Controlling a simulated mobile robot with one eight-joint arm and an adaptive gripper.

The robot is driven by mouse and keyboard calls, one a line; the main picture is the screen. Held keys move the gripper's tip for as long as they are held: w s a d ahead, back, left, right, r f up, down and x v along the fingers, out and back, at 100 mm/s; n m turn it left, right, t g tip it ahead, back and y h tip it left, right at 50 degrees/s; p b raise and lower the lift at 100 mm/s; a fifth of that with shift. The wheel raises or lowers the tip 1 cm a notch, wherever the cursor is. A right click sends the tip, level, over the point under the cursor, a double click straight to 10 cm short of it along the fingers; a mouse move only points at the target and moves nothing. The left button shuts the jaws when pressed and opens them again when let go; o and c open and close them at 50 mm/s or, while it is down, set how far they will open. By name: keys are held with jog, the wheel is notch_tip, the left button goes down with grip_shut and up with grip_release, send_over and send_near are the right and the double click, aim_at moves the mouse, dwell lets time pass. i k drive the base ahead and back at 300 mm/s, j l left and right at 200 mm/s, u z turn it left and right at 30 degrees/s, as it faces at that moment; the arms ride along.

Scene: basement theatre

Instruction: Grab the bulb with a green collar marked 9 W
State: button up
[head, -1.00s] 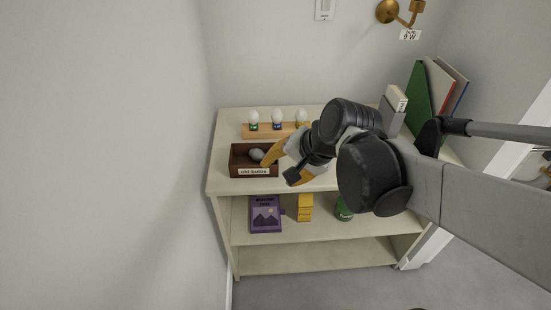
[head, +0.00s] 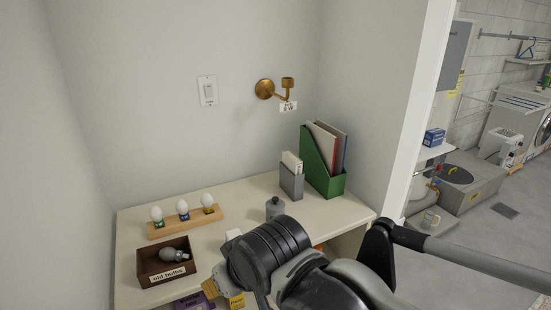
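A white bulb with a green collar (head: 157,216) stands at the left end of a wooden holder (head: 187,224) on the shelf top. A bulb with a blue collar (head: 183,209) is in the middle and one with a yellowish collar (head: 207,203) at the right. Any wattage marks on them are too small to read. My gripper (head: 234,294) is low in the view, in front of the shelf unit and right of the box. Its orange fingers look spread, with no object seen between them; my arm partly hides it.
A dark box labelled "old bulbs" (head: 150,281) holds a greyish bulb (head: 173,254). A grey canister (head: 275,208), grey holder (head: 291,184) and green file holder (head: 322,178) stand to the right.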

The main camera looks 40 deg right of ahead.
aim_at(156, 212)
jog(key=z, duration=1.15)
jog(key=k+l+u, duration=0.1)
jog(key=l+u, duration=0.3)
jog(key=k+l+u, duration=0.15)
jog(key=u, duration=0.25)
jog(key=k+l+u, duration=0.2)
jog(key=u, duration=0.2)
